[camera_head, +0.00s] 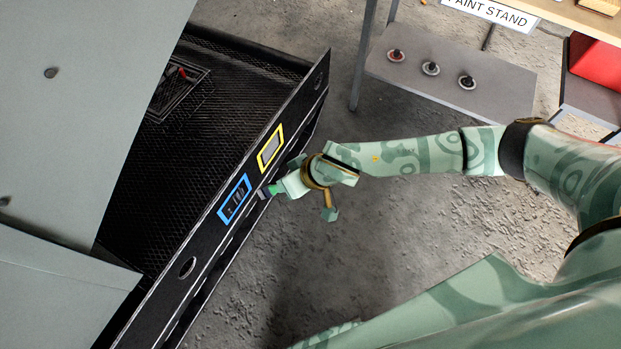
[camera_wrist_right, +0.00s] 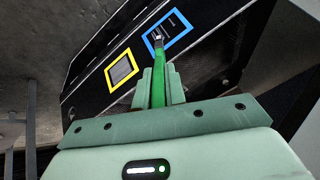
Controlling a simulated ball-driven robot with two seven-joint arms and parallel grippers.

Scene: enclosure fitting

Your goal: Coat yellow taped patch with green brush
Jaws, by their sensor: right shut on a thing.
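The yellow taped patch (camera_head: 270,148) is a bare grey rectangle framed in yellow tape on the black enclosure's side rail; it also shows in the right wrist view (camera_wrist_right: 122,69). My right gripper (camera_head: 277,189) is shut on the green brush (camera_head: 272,190). In the right wrist view the brush (camera_wrist_right: 160,88) points away from the gripper, its tip overlapping the lower-left part of the blue taped patch (camera_wrist_right: 168,32). The tip is to one side of the yellow patch; I cannot tell whether it touches the rail. My left gripper is out of view.
The blue taped patch (camera_head: 235,199) is dark with light marks and lies beside the yellow one. The black enclosure (camera_head: 310,100) has large grey panels (camera_head: 70,110) at left. A grey paint stand shelf (camera_head: 450,85) holds three small round items. Floor is clear below my right arm.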

